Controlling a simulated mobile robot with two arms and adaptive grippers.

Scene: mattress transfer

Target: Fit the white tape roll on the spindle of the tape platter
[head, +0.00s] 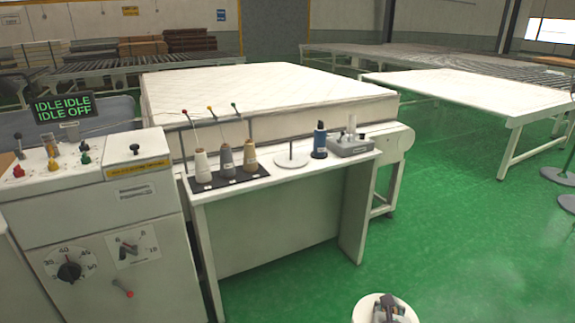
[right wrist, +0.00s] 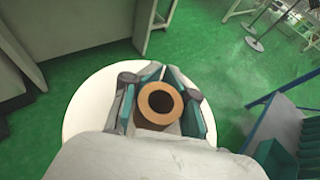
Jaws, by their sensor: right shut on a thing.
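The white tape roll (head: 366,306) shows at the bottom of the head view as a white disc, partly cut off by the frame. In the right wrist view the white disc (right wrist: 88,102) lies behind a brown ring-shaped core (right wrist: 161,91). My right gripper (right wrist: 161,104) is shut on this core, one finger on each side. In the head view my right gripper (head: 389,309) is over the disc, away from the table. The tape platter (head: 291,160), a white disc with a thin upright spindle (head: 291,146), stands bare on the white table. My left gripper is out of view.
The white table (head: 265,185) also holds thread cones (head: 226,160) on a dark mat, a dark blue bottle (head: 320,140) and a grey block with white posts (head: 351,145). A control cabinet (head: 110,200) stands left, a mattress (head: 255,90) behind.

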